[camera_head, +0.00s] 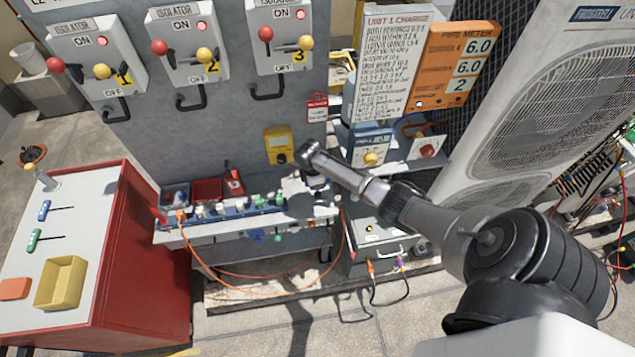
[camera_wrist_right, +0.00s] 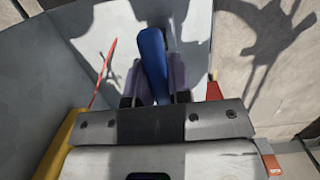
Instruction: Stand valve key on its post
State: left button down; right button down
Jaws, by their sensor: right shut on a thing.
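My right gripper (camera_head: 298,192) is over the right part of the narrow bench shelf, in front of the grey panel. In the right wrist view its two fingers (camera_wrist_right: 155,90) are closed around a blue handle (camera_wrist_right: 152,50), which points up and away from the palm. The far end of this blue-handled tool is hidden, and I cannot tell for sure whether it is the valve key. The head view does not show the held tool clearly. No post for it can be picked out with certainty. My left gripper is not in view.
The shelf (camera_head: 190,237) holds a row of small fittings and red bins (camera_head: 207,190). A yellow meter (camera_head: 279,146) hangs behind the gripper. A red cabinet (camera_head: 140,265) at left bears blue and green handled tools and a yellow tray (camera_head: 61,282). Orange hoses hang below.

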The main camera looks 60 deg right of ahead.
jog(key=shift+f, duration=0.4)
jog(key=c, duration=1)
grip_release()
jog(key=shift+o, duration=0.2)
jog(key=shift+w+r, duration=0.1)
jog(key=shift+r, duration=0.4)
notch_tip(320, 180, up, 13)
jog(key=w+a, duration=0.1)
jog(key=shift+w+a+f+p, duration=0.15)
jog(key=shift+w+a+p, duration=0.05)
jog(key=shift+p, duration=0.25)
